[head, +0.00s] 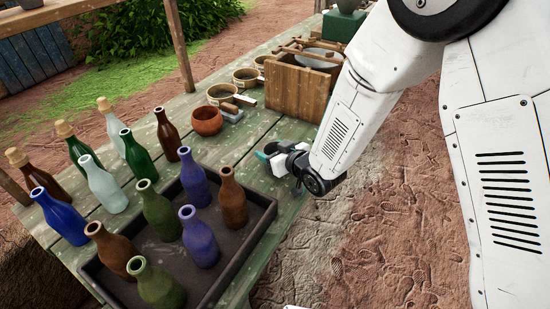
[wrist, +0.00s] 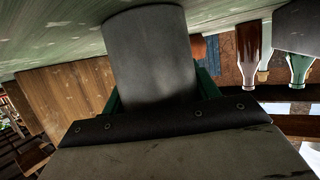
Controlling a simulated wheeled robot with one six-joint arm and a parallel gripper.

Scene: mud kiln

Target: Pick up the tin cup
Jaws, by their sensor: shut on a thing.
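The tin cup (wrist: 152,60) shows in the wrist view as a plain grey cylinder in the middle. My gripper (wrist: 155,92) is shut on it, with green fingers showing at both sides of the cup. The wrist picture is upside down, with the table top along its upper edge. In the head view my gripper (head: 268,160) is low at the right edge of the table, and the cup is mostly hidden there by the gripper. I cannot tell whether the cup touches the table.
A dark tray (head: 225,280) with several bottles stands at the near left of the green wooden table (head: 175,175). A terracotta bowl (head: 207,121) and a wooden crate (head: 296,92) are behind my gripper. Open earth ground lies to the right of the table.

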